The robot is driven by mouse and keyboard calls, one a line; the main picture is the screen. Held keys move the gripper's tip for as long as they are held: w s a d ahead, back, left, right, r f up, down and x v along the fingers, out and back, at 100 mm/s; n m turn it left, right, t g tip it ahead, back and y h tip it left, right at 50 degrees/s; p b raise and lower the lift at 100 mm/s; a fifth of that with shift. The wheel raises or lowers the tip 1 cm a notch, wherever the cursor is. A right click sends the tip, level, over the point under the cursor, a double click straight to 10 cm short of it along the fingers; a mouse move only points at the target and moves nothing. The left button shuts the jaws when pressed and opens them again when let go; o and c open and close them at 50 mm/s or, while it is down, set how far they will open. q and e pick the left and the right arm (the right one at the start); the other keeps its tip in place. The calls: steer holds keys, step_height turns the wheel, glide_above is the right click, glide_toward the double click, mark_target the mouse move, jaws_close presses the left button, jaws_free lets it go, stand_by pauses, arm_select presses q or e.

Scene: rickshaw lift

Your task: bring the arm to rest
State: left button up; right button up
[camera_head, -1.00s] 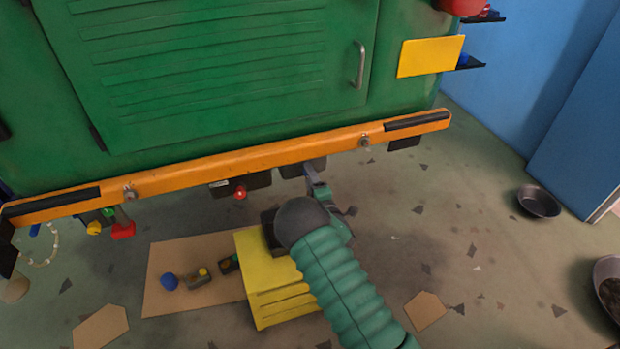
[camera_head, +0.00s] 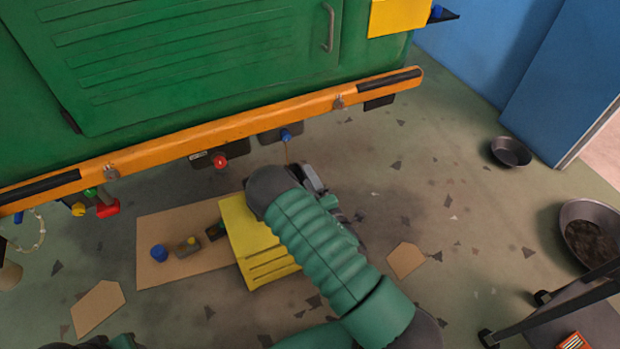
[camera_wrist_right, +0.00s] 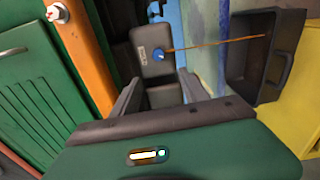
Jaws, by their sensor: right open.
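My right arm (camera_head: 320,245) comes in from the bottom right of the head view. Its dark gripper (camera_head: 313,180) is below the orange bumper (camera_head: 240,140) of the green vehicle (camera_head: 190,60), partly hidden by my own forearm. In the right wrist view the gripper (camera_wrist_right: 160,85) has its two dark fingers apart, with nothing held. Beyond the fingers is a dark box (camera_wrist_right: 150,45) with a blue knob (camera_wrist_right: 158,55), from which a thin orange rod (camera_wrist_right: 215,43) sticks out. The blue knob also shows in the head view (camera_head: 286,135). My left gripper does not show.
A yellow crate (camera_head: 265,265) stands under my right forearm, beside a cardboard sheet (camera_head: 160,225) with small parts. A red knob (camera_head: 220,161) hangs under the bumper. Pans (camera_head: 511,152) (camera_head: 590,235) and a dark-framed stand (camera_head: 560,310) are at right.

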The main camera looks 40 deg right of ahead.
steer(key=shift+s, duration=0.1)
stand_by(0.3)
steer(key=a+f+m+g+y, duration=0.1)
steer(key=a+m+g, duration=0.7)
steer(key=m, duration=0.4)
steer(key=s+a+r+m+g+y, duration=0.2)
steer(key=s+a+r+g, duration=0.1)
steer(key=s+a, duration=0.3)
steer(key=s+a+r+m+g+y, duration=0.1)
steer(key=s+a+r+m+g, duration=0.2)
steer(key=s, duration=0.6)
step_height(320, 180, up, 22)
steer(key=n+g+p, duration=0.1)
steer(key=p, duration=2.1)
steer(key=shift+s+a+f, duration=0.15)
steer(key=shift+a, duration=0.05)
